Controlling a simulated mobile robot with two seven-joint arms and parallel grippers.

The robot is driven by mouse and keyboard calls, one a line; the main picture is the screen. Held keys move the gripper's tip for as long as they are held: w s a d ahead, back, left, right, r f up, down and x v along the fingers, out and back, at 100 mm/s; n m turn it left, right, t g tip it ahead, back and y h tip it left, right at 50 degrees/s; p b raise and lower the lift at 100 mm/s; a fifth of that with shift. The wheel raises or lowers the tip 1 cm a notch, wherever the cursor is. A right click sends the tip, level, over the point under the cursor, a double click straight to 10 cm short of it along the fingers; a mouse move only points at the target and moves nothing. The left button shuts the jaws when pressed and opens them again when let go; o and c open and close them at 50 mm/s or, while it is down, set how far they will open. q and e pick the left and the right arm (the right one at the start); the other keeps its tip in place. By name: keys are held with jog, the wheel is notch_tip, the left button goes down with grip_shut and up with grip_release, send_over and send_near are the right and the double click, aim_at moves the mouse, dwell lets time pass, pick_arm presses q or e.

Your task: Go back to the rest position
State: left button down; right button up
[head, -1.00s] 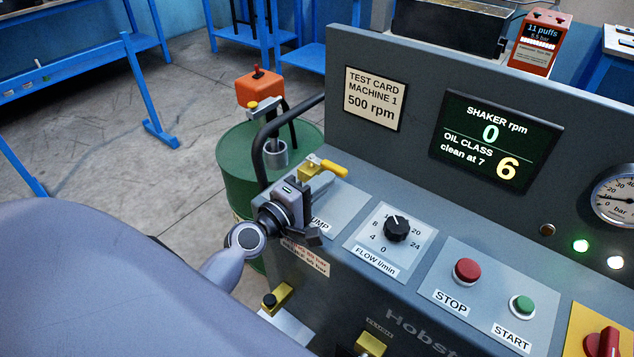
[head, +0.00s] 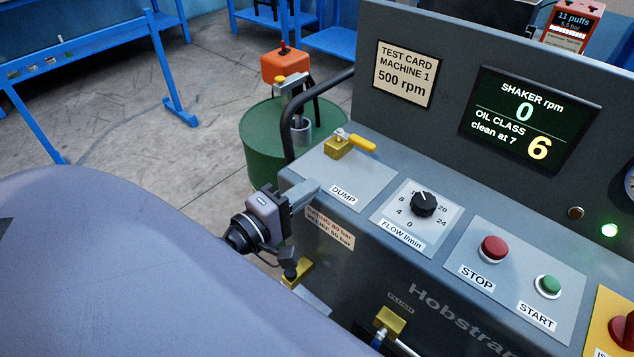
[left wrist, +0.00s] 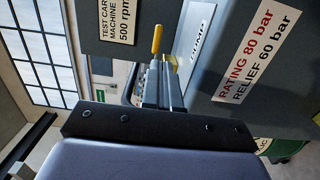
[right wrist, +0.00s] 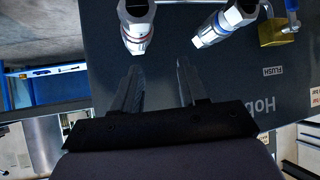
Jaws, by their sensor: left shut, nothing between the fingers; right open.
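My left gripper (head: 308,192) is at the left edge of the machine's grey control panel, beside the DUMP plate (head: 344,190) and below its yellow-handled valve (head: 350,143). Its fingers are together with nothing between them. In the left wrist view its closed fingers (left wrist: 160,82) point toward the yellow handle (left wrist: 157,40), apart from it as far as I can tell. My right gripper (right wrist: 159,82) shows only in the right wrist view. Its two fingers are apart and empty, in front of the machine's dark front, below two silver hose couplings (right wrist: 137,35) (right wrist: 213,28).
The panel holds a flow knob (head: 423,204), a red STOP button (head: 493,248) and a green START button (head: 548,286). A green drum (head: 262,150) stands behind the left edge. A brass valve (head: 389,322) is on the machine's front. Open floor lies at the left.

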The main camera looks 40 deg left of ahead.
pick_arm(q)
jog(key=shift+s, duration=0.3)
pick_arm(e)
jog(key=shift+f, duration=0.1)
